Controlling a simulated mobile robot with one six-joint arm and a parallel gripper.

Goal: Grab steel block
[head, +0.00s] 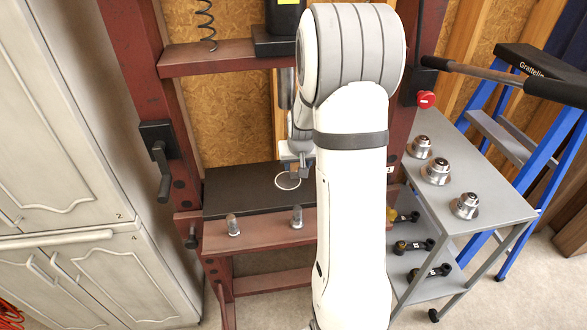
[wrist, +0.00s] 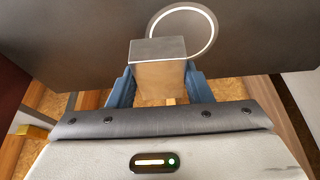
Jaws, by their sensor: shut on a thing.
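The steel block (wrist: 158,50) shows in the wrist view between the two blue fingers of my gripper (wrist: 160,88). It has a grey top face and a front face that looks tan. My gripper is shut on it. In the head view my gripper (head: 294,160) is at the press bed, partly hidden by my arm, and the block (head: 294,174) shows only as a small patch by the white ring (head: 288,181). In the wrist view the ring (wrist: 214,32) lies beside and behind the block on the dark plate. I cannot tell whether the block touches the plate.
The red press frame (head: 134,60) surrounds the dark plate (head: 235,190), with the ram above it. Two small metal pins (head: 233,225) stand on the front beam. A grey cart (head: 462,170) at right holds several metal parts. Cabinets (head: 70,180) stand at left.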

